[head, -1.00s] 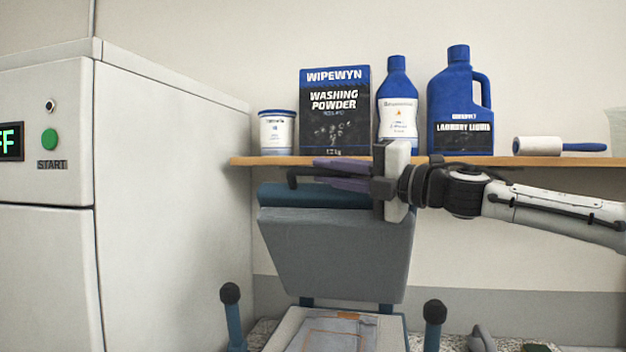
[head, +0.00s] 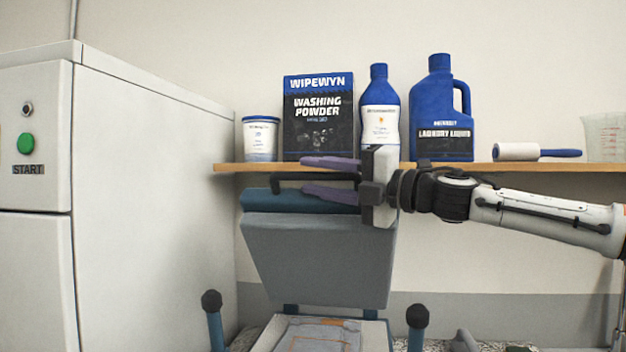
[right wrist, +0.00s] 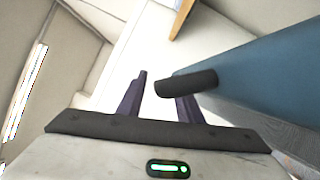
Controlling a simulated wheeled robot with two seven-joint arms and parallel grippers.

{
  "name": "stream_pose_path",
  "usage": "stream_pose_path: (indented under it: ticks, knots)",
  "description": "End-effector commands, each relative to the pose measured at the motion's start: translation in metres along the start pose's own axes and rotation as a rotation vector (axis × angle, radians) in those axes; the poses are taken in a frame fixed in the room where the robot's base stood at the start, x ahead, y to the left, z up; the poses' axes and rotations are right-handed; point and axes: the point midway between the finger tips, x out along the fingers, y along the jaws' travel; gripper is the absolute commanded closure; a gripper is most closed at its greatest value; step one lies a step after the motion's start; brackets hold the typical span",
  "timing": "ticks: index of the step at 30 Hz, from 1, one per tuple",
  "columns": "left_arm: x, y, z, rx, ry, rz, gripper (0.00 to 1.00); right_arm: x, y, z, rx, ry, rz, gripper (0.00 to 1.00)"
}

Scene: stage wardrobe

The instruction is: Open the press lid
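The press lid (head: 315,262) is a grey and blue padded slab. It stands raised and tilted up above the press bed, on which a grey cloth (head: 322,337) partly shows. Its black handle (head: 284,179) is at the top edge and also shows in the right wrist view (right wrist: 187,83). My right gripper (head: 304,175) comes in from the right at the lid's top. Its purple fingers are spread above and below the handle, not closed on it; they also show apart in the right wrist view (right wrist: 161,90). My left gripper is not in view.
A wooden shelf (head: 540,167) runs just behind the lid and gripper, holding a washing powder box (head: 318,115), a tub (head: 260,138), blue bottles (head: 440,105) and a lint roller (head: 520,152). A white machine (head: 150,200) stands on the left. Two black-knobbed posts (head: 417,317) flank the bed.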

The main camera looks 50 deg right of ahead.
Motion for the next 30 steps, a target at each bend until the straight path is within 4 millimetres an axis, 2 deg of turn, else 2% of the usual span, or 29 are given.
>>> stream_pose_path:
  ticks: [7, 12, 15, 19, 30]
  knots:
    - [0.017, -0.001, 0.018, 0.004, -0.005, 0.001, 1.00, -0.047, -0.003, 0.000, -0.002, -0.005, 0.004, 0.68]
    - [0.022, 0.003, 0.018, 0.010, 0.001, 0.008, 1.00, -0.076, -0.002, 0.000, 0.000, -0.003, 0.002, 0.68]
    - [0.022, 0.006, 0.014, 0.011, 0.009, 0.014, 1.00, -0.086, -0.001, 0.000, 0.000, -0.002, 0.002, 0.68]
    - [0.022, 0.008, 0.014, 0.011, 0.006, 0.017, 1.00, -0.092, 0.000, 0.000, 0.003, -0.001, 0.002, 0.68]
    - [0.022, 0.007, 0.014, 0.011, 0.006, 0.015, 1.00, -0.092, 0.000, 0.000, 0.003, 0.000, 0.001, 0.68]
